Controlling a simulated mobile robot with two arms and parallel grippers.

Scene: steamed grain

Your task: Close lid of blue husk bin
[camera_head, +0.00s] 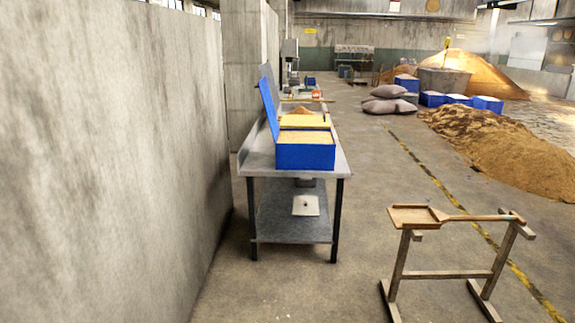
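The blue husk bin (304,157) stands on a metal table in the middle of the head view, some way ahead. Its contents look light tan and grainy and come near the rim. A blue lid (268,103) stands raised, leaning up along the bin's left side. A second yellow-topped box or tray sits just behind the bin; how the two meet is hard to tell. Neither of my grippers is in view.
The metal table (262,158) has a lower shelf and stands near a concrete wall (110,150) on the left. A wooden stand (448,275) with a wooden shovel (420,215) is at front right. Grain heaps (500,145) and sacks (388,106) lie beyond. Floor between is clear.

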